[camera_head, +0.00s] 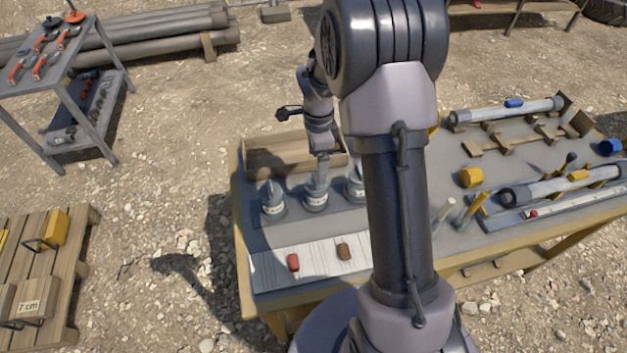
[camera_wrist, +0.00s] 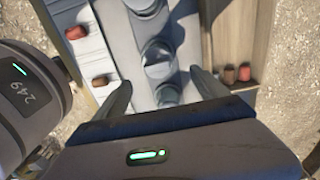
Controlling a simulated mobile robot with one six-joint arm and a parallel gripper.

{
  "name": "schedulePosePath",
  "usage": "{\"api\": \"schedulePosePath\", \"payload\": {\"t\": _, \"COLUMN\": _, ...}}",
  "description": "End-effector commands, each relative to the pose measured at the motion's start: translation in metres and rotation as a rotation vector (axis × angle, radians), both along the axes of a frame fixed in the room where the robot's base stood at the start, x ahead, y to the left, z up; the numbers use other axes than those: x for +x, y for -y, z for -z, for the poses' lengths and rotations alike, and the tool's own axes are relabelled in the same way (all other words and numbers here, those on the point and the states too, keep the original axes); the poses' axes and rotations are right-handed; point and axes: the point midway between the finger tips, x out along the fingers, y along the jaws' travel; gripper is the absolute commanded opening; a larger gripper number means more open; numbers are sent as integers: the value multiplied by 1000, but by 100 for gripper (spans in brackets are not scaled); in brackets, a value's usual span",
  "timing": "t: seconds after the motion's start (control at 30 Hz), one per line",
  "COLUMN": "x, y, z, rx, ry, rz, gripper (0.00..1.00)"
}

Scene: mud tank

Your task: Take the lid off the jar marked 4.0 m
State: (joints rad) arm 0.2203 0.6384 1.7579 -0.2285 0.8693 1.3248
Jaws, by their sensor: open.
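Three grey jars with pale labels stand in a row on the table: a left jar (camera_head: 273,201), a middle jar (camera_head: 315,197) and a right jar (camera_head: 354,190) partly hidden by my arm. The label writing is too small to read, so I cannot tell which is 4.0 m. My gripper (camera_head: 319,160) is above the middle jar, pointing down. In the wrist view my gripper (camera_wrist: 162,78) has its fingers apart with nothing held. The middle jar (camera_wrist: 158,58) lies just beyond the fingertips; contact cannot be told. Another jar (camera_wrist: 167,95) shows between the fingers.
A wooden tray (camera_head: 275,157) stands behind the jars. A red piece (camera_head: 293,262) and a brown piece (camera_head: 343,250) lie on a white board in front. Tubes and a yellow block (camera_head: 471,178) occupy the right side. A tool cart (camera_head: 62,85) stands at far left.

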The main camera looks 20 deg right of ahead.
Motion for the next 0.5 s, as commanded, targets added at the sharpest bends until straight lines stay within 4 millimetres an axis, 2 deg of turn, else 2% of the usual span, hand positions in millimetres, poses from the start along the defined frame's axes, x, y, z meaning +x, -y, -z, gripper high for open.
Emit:
{"api": "schedulePosePath", "payload": {"t": 0.03, "x": 0, "y": 0, "z": 11, "rx": 0, "ry": -1, "rz": -1, "gripper": 83}}
{"api": "schedulePosePath", "payload": {"t": 0.17, "x": -1, "y": -1, "z": 24, "rx": 0, "ry": 0, "rz": -2, "gripper": 83}}
{"api": "schedulePosePath", "payload": {"t": 0.4, "x": -5, "y": -5, "z": 69, "rx": 0, "ry": -1, "rz": -3, "gripper": 83}}
{"api": "schedulePosePath", "payload": {"t": 0.5, "x": -4, "y": -5, "z": 74, "rx": 0, "ry": 2, "rz": -3, "gripper": 83}}
